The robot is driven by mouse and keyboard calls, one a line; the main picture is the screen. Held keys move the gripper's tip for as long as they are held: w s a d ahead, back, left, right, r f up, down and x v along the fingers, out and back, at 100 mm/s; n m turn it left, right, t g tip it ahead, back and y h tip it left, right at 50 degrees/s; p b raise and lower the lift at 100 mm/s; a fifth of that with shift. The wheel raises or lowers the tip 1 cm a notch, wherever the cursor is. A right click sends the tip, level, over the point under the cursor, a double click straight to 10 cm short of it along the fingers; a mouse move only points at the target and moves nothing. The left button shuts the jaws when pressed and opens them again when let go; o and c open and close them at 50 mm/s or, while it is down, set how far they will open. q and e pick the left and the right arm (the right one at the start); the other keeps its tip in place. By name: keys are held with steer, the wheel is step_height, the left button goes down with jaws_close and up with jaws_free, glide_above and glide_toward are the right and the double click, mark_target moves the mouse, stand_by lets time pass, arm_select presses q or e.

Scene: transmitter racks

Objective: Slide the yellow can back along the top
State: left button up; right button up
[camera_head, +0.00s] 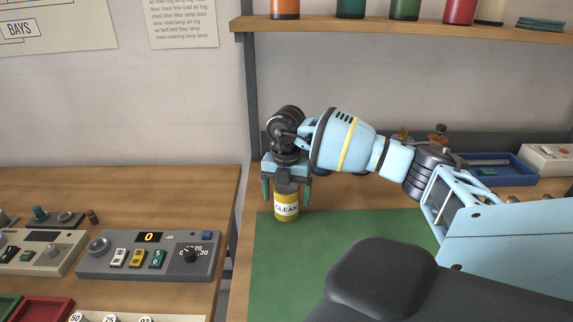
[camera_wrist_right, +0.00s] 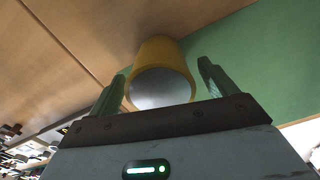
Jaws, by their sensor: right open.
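The yellow can (camera_head: 287,207) with a "CLEAN" label stands upright at the back left edge of the green mat (camera_head: 275,262) on the wooden bench top. My right gripper (camera_head: 287,192) points down over the can, with one finger on each side of it. In the right wrist view the can (camera_wrist_right: 160,72) shows its grey top between the two green fingers (camera_wrist_right: 160,88). The fingers are open, with a visible gap to the can on the right side. My left gripper is not in view.
A shelf (camera_head: 400,30) with several coloured cans runs above. A blue tray (camera_head: 505,172) and a white box (camera_head: 550,158) stand at the back right. A control box (camera_head: 150,255) sits on the separate left bench. The mat around the can is clear.

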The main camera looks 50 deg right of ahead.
step_height(320, 180, up, 6)
steer(key=shift+r, duration=0.2)
steer(key=shift+a+f, duration=0.1)
steer(key=shift+f, duration=0.05)
stand_by(0.6)
